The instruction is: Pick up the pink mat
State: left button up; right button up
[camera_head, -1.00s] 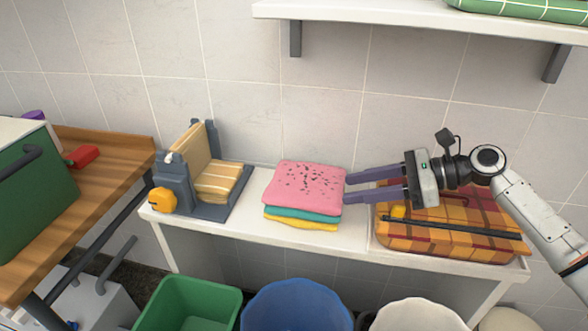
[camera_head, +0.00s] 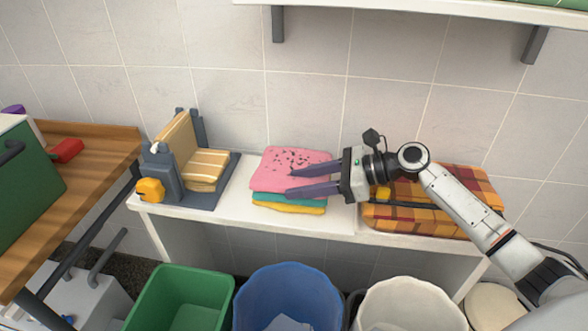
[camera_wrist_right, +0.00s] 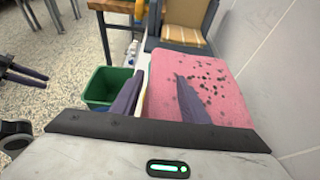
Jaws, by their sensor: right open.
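The pink mat (camera_head: 274,168), with dark specks on it, lies folded on top of a teal cloth (camera_head: 268,198) and a yellow cloth (camera_head: 290,207) on the white shelf table. My right gripper (camera_head: 291,182) is open and comes in from the right. One finger lies over the pink mat and the other is at the near side of the stack. In the right wrist view the pink mat (camera_wrist_right: 218,92) fills the right side, with one finger over it and the other beside its left edge. My left gripper is not in the head view.
A grey rack with a striped tan towel (camera_head: 206,170) and a yellow knob (camera_head: 150,189) stands left of the stack. An orange plaid bundle (camera_head: 410,218) lies right, under my right arm. Green (camera_head: 170,290), blue (camera_head: 262,300) and white bins (camera_head: 380,305) stand below in front.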

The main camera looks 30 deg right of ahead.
jog(key=c, duration=0.8)
jog(key=shift+c, duration=0.2)
